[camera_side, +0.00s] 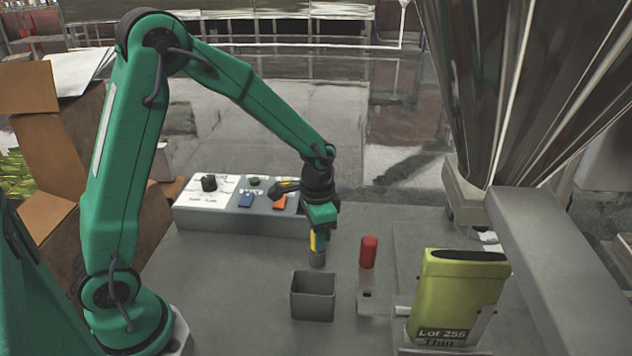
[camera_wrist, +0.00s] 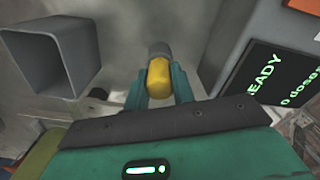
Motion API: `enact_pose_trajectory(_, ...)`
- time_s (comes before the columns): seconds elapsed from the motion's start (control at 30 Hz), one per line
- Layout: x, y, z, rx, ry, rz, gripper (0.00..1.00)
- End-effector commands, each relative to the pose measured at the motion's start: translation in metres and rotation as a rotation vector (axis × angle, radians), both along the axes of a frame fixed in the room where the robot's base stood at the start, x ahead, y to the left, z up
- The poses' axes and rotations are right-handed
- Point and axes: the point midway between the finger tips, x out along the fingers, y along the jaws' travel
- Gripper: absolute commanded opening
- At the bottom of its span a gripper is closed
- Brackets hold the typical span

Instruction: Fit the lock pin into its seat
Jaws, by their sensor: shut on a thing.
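My gripper (camera_side: 317,240) points down over the table and is shut on a yellow-and-grey piece (camera_side: 317,258). In the wrist view its rounded yellow part (camera_wrist: 159,78) is between my two fingers, with a grey end beyond them. It looks upright and appears to be low, behind the grey bin; I cannot tell whether it touches the table. A red pin-like cylinder (camera_side: 368,252) stands upright to its right, at the back of a flat grey bracket (camera_side: 367,305) with a small dark hole. I cannot tell which piece is the lock pin.
An open grey bin (camera_side: 313,298) stands in front of my gripper. A control panel (camera_side: 235,220) with knobs is behind left. A yellow-green lot container (camera_side: 452,300) stands at right, near a large metal hopper (camera_side: 510,90). Bare table lies left of the bin.

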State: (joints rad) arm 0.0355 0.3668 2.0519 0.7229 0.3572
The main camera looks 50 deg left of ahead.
Motion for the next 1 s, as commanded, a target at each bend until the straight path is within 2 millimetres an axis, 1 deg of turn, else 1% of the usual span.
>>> enact_pose_trajectory(0.17, 0.0, 0.0, 0.004, 0.0, -0.001, 0.0, 0.02)
enact_pose_trajectory(0.27, 0.001, 0.0, 0.009, 0.0, -0.002, 0.0, 0.02)
enact_pose_trajectory(0.37, 0.001, 0.0, 0.018, 0.0, -0.003, 0.0, 0.02)
enact_pose_trajectory(0.53, 0.001, 0.0, 0.044, 0.0, -0.005, 0.0, 0.02)
enact_pose_trajectory(0.67, -0.013, -0.02, 0.055, 0.0, -0.003, -0.005, 0.02)
enact_pose_trajectory(1.0, -0.045, -0.07, 0.09, 0.0, -0.003, -0.006, 0.02)
